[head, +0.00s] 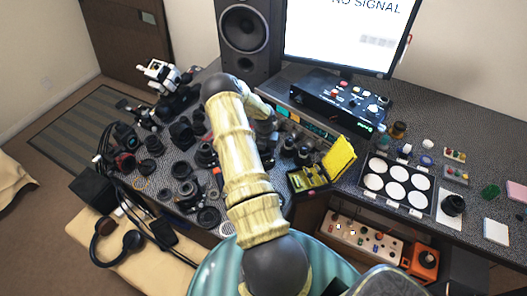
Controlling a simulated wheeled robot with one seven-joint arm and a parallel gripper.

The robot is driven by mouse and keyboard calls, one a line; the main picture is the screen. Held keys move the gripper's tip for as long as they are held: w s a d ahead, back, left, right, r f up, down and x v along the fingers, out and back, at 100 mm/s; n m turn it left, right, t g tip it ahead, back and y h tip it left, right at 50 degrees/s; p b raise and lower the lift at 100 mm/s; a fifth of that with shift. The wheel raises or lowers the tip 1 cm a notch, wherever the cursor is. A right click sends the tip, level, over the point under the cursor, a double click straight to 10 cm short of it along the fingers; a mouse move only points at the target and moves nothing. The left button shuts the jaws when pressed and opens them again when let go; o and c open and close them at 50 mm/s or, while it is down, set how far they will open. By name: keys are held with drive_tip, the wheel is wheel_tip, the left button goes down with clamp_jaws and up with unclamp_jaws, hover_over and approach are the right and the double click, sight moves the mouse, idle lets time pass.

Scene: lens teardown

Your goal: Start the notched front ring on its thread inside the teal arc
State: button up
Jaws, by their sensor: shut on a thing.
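My arm reaches up over the desk and bends down at its far end (265,125). My gripper's fingers are hidden behind the arm, so I cannot see what they hold. Several dark lens parts and rings lie on the left part of the desk, such as a dark ring (208,217) near the front edge and a lens part (181,132) farther back. I cannot tell which piece is the notched front ring. The teal arc and its thread cannot be made out.
A yellow-lidded case (340,157) stands open right of my arm. A tray with white discs (397,183) lies farther right. A speaker (245,38), a monitor (345,30) and a black control box (340,103) stand at the back. The left desk is crowded.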

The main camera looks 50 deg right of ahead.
drive_tip(key=shift+f+b, duration=0.35)
drive_tip(key=shift+f, duration=0.05)
idle(0.8)
drive_tip(key=o, duration=1)
drive_tip(key=shift+d, duration=0.1)
wheel_tip(320, 180, up, 17)
drive_tip(key=b, duration=0.2)
drive_tip(key=shift+r+b, duration=0.2)
drive_tip(key=shift+b, duration=0.2)
